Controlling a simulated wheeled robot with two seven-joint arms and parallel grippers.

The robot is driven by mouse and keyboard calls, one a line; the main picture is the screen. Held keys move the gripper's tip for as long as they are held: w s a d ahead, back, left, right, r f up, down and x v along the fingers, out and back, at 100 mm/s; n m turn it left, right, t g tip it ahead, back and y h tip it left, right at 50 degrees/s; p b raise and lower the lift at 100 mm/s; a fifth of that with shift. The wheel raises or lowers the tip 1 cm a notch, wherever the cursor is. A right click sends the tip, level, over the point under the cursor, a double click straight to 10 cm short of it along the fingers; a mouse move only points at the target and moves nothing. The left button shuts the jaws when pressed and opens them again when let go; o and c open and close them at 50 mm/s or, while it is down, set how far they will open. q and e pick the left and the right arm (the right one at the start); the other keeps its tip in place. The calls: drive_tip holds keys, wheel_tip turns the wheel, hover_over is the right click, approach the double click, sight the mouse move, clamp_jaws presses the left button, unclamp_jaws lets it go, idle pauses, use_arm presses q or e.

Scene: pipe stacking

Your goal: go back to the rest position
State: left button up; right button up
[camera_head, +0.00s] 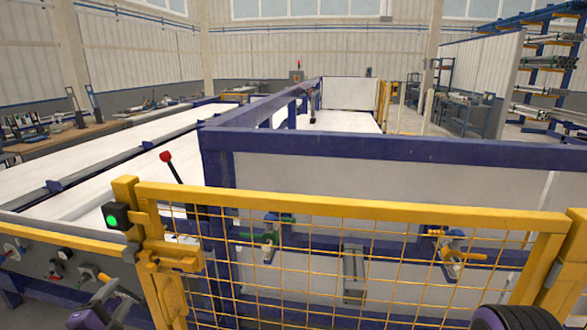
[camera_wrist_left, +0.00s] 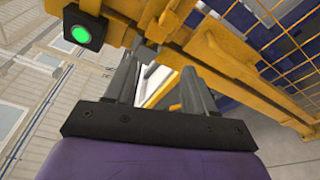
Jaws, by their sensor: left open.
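My left gripper (camera_head: 116,292) is at the lower left of the head view, in front of the grey control panel (camera_head: 38,262) and left of the yellow gate post. In the left wrist view its two grey fingers (camera_wrist_left: 160,80) stand apart with nothing held between them. Beyond them are the yellow gate frame (camera_wrist_left: 215,55) and a box with a lit green button (camera_wrist_left: 79,33). My right gripper is not in view; only a purple part of my own arm shows at the lower right of the head view.
A yellow mesh gate (camera_head: 350,202) crosses the front. Its green-lit button (camera_head: 112,220) is at the left post. Behind it are a blue-framed wall (camera_head: 380,146) and valves with green (camera_head: 270,238) and orange (camera_head: 455,252) parts. A red-knobbed lever (camera_head: 167,158) rises behind the gate's left end.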

use_arm(q)
drive_tip(key=s+d+f+m+g+y+b, duration=0.1)
drive_tip(key=s+d+f+m+g, duration=0.25)
drive_tip(key=f, duration=0.35)
drive_tip(key=s+d+f+m+g+b, duration=0.1)
drive_tip(key=s+d+f+m+g, duration=0.2)
drive_tip(key=f, duration=0.4)
drive_tip(key=s+d+f+m+g+y+b, duration=0.1)
drive_tip(key=s+f+m+g, duration=0.1)
drive_tip(key=s+f+m, duration=0.4)
drive_tip(key=s+d+f+m+g+b, duration=0.1)
drive_tip(key=s+d+f+m+g, duration=0.1)
drive_tip(key=s+f, duration=0.5)
drive_tip(key=s+d+f+m+g+b, duration=0.1)
drive_tip(key=s+d+f+g, duration=0.2)
drive_tip(key=s+d+f, duration=0.2)
drive_tip(key=s+f, duration=0.2)
drive_tip(key=s, duration=0.2)
drive_tip(key=shift+s+d+m+h, duration=0.2)
drive_tip(key=shift+s+m+h, duration=0.1)
drive_tip(key=shift+m+h, duration=0.1)
